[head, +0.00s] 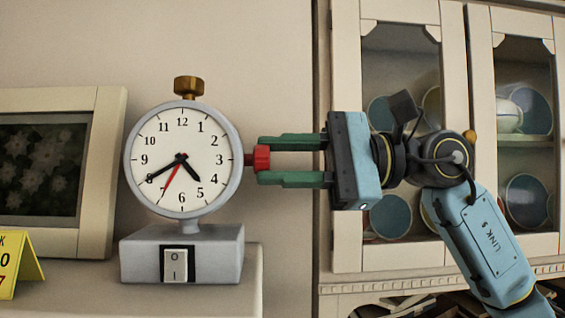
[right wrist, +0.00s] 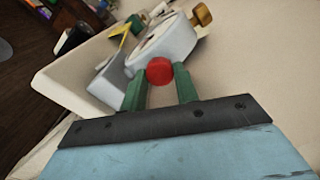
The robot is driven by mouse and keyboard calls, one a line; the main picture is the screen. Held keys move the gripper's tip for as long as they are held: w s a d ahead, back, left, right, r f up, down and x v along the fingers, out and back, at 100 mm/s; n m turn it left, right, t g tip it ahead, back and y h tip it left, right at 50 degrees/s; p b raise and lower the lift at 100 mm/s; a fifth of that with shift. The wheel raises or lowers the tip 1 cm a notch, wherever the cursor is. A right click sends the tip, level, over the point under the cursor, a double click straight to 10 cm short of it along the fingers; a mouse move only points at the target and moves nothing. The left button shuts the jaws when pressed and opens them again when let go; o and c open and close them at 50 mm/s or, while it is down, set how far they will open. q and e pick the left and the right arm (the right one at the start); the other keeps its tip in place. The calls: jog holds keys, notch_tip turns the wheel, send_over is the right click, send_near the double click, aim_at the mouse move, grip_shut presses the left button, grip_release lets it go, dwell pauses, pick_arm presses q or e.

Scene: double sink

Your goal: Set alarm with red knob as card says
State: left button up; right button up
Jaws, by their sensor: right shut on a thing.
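The alarm clock (head: 182,140) stands upright on a grey base, with a white dial. Its short black hand points between 4 and 5, its long black hand at about 8. The thin red hand points at about 7. The red knob (head: 261,158) sticks out of the clock's right side. My right gripper (head: 262,159) is shut on the red knob, one green finger above and one below. In the right wrist view the knob (right wrist: 159,71) sits between the fingertips. The yellow card (head: 18,265) is cut off at the left edge; only "K", "0" and a red "7" show. My left gripper is out of view.
A brass knob (head: 188,87) tops the clock and an O/I switch (head: 176,265) is on its base. A framed flower picture (head: 112,150) stands at left. A glass-door cabinet (head: 345,245) with cups is behind my right arm. The ledge (head: 210,300) ends just right of the base.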

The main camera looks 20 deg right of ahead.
jog(key=o, duration=1)
pick_arm(q)
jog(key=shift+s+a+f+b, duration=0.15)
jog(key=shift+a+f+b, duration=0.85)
jog(key=shift+b, duration=0.05)
pick_arm(e)
jog(key=v, duration=1.3)
jog(key=shift+s+d, duration=0.1)
jog(key=shift+d, duration=0.1)
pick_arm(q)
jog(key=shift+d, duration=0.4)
